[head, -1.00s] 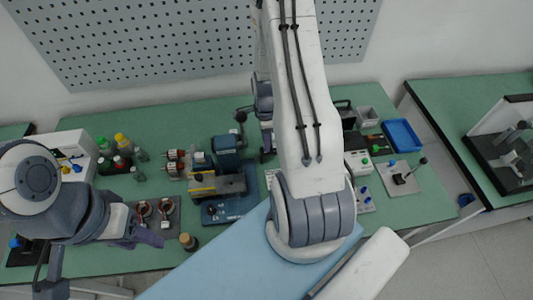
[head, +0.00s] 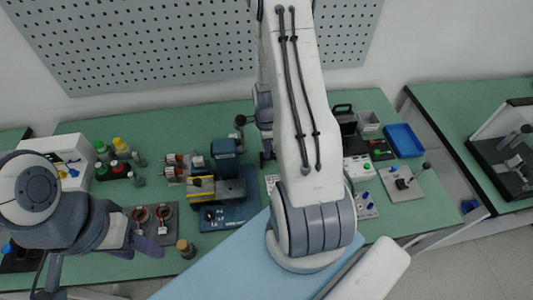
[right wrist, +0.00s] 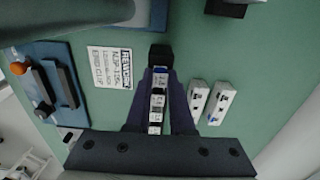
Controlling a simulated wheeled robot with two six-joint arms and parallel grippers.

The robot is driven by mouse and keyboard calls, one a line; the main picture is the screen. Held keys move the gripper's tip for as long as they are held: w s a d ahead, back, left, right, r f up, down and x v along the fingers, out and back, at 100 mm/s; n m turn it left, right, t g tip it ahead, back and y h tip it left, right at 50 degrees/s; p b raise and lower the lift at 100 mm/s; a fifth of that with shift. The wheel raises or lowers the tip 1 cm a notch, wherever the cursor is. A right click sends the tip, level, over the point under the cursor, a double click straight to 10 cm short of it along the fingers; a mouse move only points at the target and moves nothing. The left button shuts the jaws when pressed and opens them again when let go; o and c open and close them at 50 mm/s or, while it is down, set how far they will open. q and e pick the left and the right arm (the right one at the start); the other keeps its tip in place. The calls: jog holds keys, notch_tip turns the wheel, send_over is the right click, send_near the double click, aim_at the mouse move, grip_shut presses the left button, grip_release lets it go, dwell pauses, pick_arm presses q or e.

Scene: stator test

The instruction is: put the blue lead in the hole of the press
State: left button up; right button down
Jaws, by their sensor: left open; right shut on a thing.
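My right gripper (right wrist: 157,118) is shut on a narrow, upright-looking piece (right wrist: 157,103) with black and white bands and a little blue near its far end. I cannot tell if this is the blue lead. In the head view my right arm hides the right fingertips. A blue-grey machine (head: 224,155), possibly the press, stands at the middle of the bench, with a dark-knobbed lever beside it. No hole can be made out. My left gripper (head: 148,245) is open and empty over the bench's front left, near the copper-wound stators (head: 152,214).
A blue base plate (head: 237,212) lies in front of the machine. Several bottles (head: 120,148) stand at the left. A blue tray (head: 403,140) and a lever plate (head: 400,186) are on the right. A printed label (right wrist: 111,67) and two white switch blocks (right wrist: 219,103) lie near my right gripper.

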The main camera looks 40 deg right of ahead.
jog(key=shift+r+p, duration=2.2)
jog(key=shift+r, duration=0.65)
jog(key=shift+r, duration=0.1)
